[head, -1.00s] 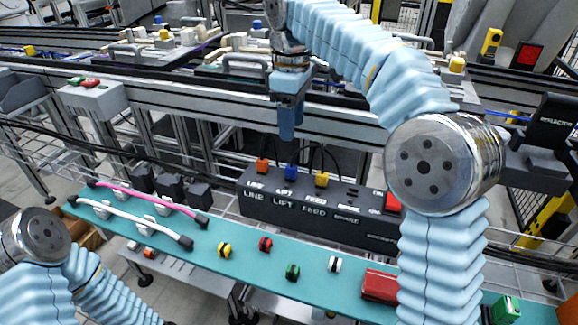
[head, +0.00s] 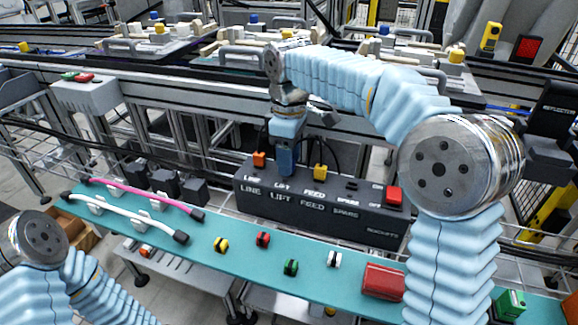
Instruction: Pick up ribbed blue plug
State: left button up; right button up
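The dark socket box (head: 320,209) has labelled positions LINE, LIFT, FEED and SPARE. My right gripper (head: 287,168) points down at the LIFT position, with its fingertips at the box's top. The ribbed blue plug there is hidden by the fingers, so I cannot tell whether they are around it or shut on it. An orange plug (head: 259,159) sits at LINE, left of the gripper, and a yellow plug (head: 320,171) at FEED, right of it. My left arm shows at the lower left; its gripper is out of view.
A red button (head: 394,195) is at the box's right end. On the teal shelf (head: 330,280) in front lie pink (head: 130,196) and white (head: 120,217) cables, several small coloured pieces and a red block (head: 384,281). A conveyor rail (head: 200,95) runs behind.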

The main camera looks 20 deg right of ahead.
grip_shut()
jog(key=shift+r, duration=0.15)
